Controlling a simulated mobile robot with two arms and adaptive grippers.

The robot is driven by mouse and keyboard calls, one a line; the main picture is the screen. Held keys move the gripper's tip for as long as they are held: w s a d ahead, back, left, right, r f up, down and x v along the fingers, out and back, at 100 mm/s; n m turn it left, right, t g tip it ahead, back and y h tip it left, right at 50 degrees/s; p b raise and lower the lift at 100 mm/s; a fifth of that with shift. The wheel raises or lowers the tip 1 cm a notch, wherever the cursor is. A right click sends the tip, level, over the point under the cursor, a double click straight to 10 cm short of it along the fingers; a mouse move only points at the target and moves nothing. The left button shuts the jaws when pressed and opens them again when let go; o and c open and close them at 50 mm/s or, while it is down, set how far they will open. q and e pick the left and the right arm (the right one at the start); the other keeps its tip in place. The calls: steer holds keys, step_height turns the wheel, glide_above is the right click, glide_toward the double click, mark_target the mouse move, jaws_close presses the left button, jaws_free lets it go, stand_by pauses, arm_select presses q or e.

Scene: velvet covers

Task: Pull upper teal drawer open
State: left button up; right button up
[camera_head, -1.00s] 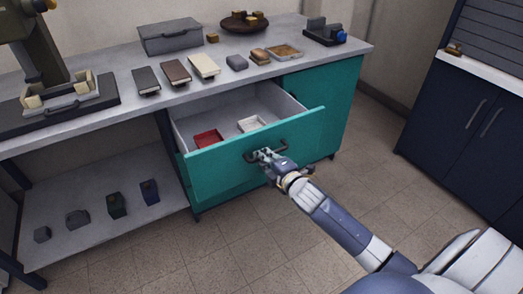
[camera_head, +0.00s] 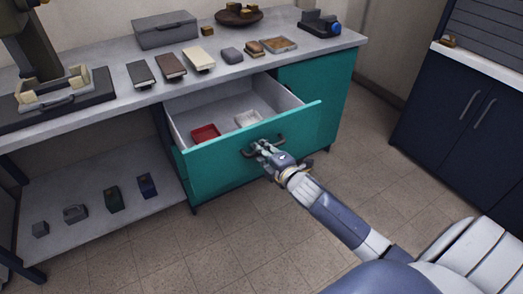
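The upper teal drawer (camera_head: 225,160) stands well out from the workbench, its grey inside showing. A red tray (camera_head: 206,134) and a white tray (camera_head: 248,119) lie in it. A dark bar handle (camera_head: 280,138) runs across the drawer front. My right gripper (camera_head: 259,147) is at the left part of this handle, its fingers touching or very close to it. The fingers are small here and I cannot tell whether they are closed around the bar. My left gripper is not in the view.
The grey worktop (camera_head: 112,88) holds several books, boxes and a bowl (camera_head: 239,15). A lower shelf (camera_head: 95,190) at left carries several small items. A dark blue cabinet (camera_head: 455,115) stands at right. The tiled floor (camera_head: 250,240) before the drawer is clear.

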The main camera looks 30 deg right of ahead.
steer(key=v, duration=1.2)
stand_by(0.5)
